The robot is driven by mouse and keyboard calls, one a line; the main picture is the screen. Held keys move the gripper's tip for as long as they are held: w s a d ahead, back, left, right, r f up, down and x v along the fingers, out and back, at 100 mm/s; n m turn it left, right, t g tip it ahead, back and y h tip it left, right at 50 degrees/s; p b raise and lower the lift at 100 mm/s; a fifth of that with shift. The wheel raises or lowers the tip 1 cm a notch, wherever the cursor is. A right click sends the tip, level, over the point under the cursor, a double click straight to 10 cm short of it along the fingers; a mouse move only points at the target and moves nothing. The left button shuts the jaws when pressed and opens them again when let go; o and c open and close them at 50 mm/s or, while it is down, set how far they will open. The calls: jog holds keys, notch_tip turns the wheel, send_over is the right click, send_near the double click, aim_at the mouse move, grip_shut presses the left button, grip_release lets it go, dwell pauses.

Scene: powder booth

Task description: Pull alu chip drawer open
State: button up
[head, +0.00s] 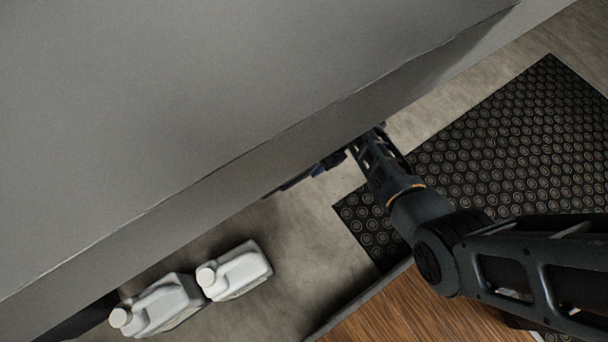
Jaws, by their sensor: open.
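A large grey cabinet-like body (230,90) fills the upper left, with its lower edge running diagonally across the view. I cannot make out the alu chip drawer or its handle; any drawer front is hidden below this edge. My dark arm reaches in from the lower right and ends at the grey edge. My gripper (318,168) shows only as dark parts just below that edge, mostly hidden. It is open, and I cannot tell whether it touches anything.
Two white jugs (236,272) (166,306) stand on the concrete floor at the lower left. A black studded mat (510,140) lies at the right. A wooden surface (410,312) is at the bottom, below my arm. Bare floor (310,235) lies between jugs and mat.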

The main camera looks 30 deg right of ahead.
aim_at(301, 177)
jog(key=b+x, duration=0.3)
jog(key=x, duration=0.4)
jog(key=shift+r, duration=0.1)
grip_shut()
jog(key=shift+s, duration=0.1)
dwell(0.4)
